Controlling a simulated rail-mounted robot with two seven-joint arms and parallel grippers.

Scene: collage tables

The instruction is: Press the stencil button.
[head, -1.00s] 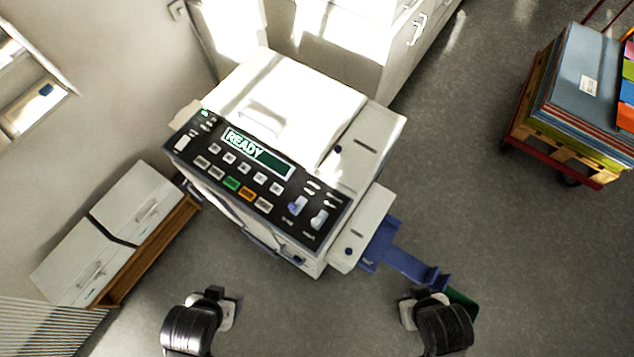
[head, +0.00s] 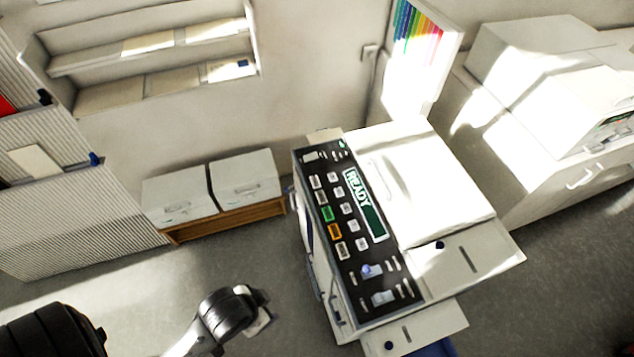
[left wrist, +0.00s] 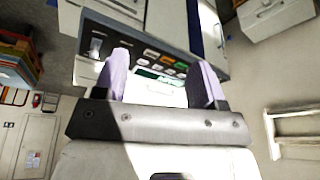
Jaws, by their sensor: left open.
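The duplicating machine (head: 450,190) stands right of centre in the head view, with a dark control panel (head: 352,262) along its near side. Its display (head: 366,205) reads READY. The panel carries several pale buttons, a green button (head: 327,213) and an orange button (head: 334,231). Button labels are too small to read, so I cannot tell which one is the stencil button. My left gripper (head: 262,312) is left of the machine, apart from it. In the left wrist view its two pale purple fingers (left wrist: 160,80) are spread and empty, with the panel beyond them. My right gripper is not in view.
Low cabinets (head: 212,190) on a wooden base stand against the wall, left of the machine. A side tray (head: 425,330) juts out at the machine's near right. A white counter (head: 545,160) is at the right. Grey floor (head: 190,275) is open left of the machine.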

